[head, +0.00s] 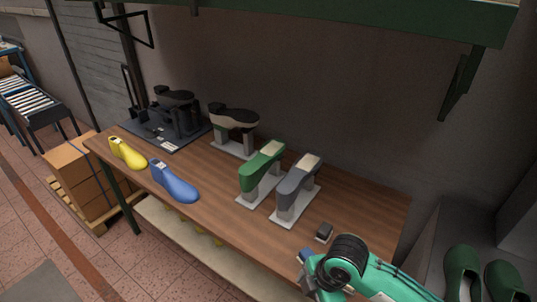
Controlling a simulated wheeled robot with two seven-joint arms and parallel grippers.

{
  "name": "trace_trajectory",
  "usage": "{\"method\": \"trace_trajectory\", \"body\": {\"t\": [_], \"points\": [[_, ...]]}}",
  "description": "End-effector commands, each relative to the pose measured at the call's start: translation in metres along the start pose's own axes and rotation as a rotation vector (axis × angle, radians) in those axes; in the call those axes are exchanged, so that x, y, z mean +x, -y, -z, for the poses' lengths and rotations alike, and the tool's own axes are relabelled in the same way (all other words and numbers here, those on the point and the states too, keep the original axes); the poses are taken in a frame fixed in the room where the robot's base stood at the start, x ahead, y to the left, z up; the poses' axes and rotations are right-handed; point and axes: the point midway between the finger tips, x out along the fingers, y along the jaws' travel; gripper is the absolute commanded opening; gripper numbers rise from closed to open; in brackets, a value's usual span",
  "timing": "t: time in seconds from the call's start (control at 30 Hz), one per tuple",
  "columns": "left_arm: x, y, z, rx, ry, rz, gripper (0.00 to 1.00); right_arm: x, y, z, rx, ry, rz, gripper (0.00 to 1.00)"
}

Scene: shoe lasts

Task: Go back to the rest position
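My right arm (380,278), teal with a black ribbed joint, comes in at the lower right in front of the table's front right corner. Its visible end runs off the bottom edge, and I see no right fingers. My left arm and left gripper are out of view. A yellow shoe last (127,153) and a blue shoe last (174,181) lie on the wooden table (225,195). A green last stand (262,170) and a grey last stand (297,188) stand upright on pale bases, right of the middle.
A black machine (175,115) and a dark shoe on a stand (234,125) are at the table's back. A small dark block (324,232) lies near my arm. Green shoes (462,272) are at the lower right. A green shelf (400,15) overhangs. Boxes (85,180) stand left.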

Motion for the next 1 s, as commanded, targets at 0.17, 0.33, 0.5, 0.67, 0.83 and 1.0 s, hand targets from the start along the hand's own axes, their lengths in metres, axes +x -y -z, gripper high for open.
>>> {"method": "trace_trajectory", "body": {"t": [0.17,0.33,0.5,0.67,0.83,1.0], "points": [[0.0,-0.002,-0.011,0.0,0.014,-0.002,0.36,0.006,0.015,0.015,0.229,-0.063,-0.074,0.78],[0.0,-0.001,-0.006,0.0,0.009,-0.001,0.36,0.007,0.031,0.013,0.519,-0.104,-0.148,0.78],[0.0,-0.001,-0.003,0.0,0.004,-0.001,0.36,0.006,0.055,-0.004,0.834,-0.111,-0.213,0.78],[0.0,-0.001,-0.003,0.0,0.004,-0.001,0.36,0.005,0.086,-0.031,1.128,-0.081,-0.268,0.78],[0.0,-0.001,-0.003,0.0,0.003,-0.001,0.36,0.003,0.118,-0.057,1.358,-0.027,-0.316,0.78],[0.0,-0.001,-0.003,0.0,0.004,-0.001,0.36,-0.001,0.149,-0.079,1.533,0.032,-0.356,0.78]]}}
